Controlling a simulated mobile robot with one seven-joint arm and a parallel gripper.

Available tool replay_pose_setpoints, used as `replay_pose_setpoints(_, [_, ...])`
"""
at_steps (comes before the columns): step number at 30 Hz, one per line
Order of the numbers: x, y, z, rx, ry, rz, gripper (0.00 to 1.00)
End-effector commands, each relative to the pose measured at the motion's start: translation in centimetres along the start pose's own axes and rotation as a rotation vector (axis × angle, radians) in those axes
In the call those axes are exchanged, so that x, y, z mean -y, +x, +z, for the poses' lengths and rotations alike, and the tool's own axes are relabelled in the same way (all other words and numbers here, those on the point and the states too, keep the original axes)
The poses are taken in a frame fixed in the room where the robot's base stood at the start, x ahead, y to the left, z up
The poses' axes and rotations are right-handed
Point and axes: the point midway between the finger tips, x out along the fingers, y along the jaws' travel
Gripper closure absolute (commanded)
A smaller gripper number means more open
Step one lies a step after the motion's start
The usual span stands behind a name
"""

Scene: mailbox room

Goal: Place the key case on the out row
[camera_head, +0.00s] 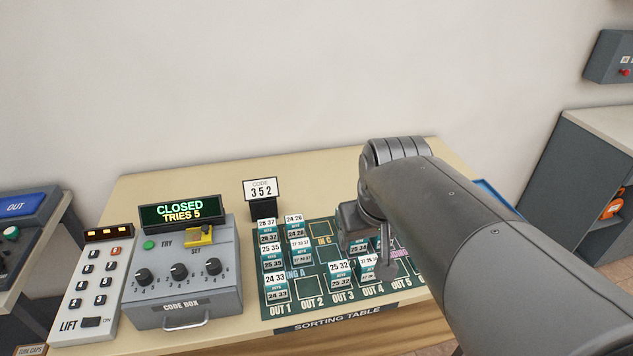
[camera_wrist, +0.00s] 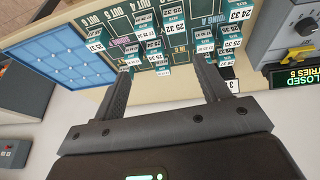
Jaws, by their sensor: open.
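Several small teal and white key cases with printed numbers stand on the dark green sorting mat (camera_head: 310,284). One key case (camera_head: 277,287) is at OUT 1, another (camera_head: 341,275) by OUT 3, and another (camera_head: 367,268) by OUT 4. More key cases (camera_head: 271,256) stand in the rows behind at left. Which one the task means cannot be told. The out row (camera_head: 312,302) runs along the mat's front edge. My gripper (camera_wrist: 165,72) is open above the mat, with key cases (camera_wrist: 178,41) beyond its fingers. My arm hides the mat's right part in the head view.
The code box (camera_head: 185,285) and lift panel (camera_head: 95,285) stand left of the mat. A blue tray (camera_wrist: 60,58) is beside the mat. Bare wooden table (camera_head: 330,180) lies behind the mat.

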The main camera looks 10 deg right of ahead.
Motion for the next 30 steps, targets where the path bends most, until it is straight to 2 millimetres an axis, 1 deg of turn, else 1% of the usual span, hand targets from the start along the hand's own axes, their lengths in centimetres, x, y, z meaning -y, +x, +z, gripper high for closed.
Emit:
replay_pose_setpoints(1, [1.0, -0.7, 1.0, -0.033, -0.003, -0.014, 0.31])
replay_pose_setpoints(3, [2.0, -1.3, 2.1, -0.066, 0.002, -0.033, 0.31])
replay_pose_setpoints(6, [2.9, -1.8, 3.4, -0.099, 0.009, -0.057, 0.31])
replay_pose_setpoints(9, [3.5, -2.0, 4.2, -0.118, 0.014, -0.073, 0.31])
replay_pose_setpoints(13, [3.7, -2.1, 4.5, -0.125, 0.019, -0.080, 0.31])
replay_pose_setpoints(30, [3.6, -2.1, 4.5, -0.125, 0.019, -0.079, 0.31])
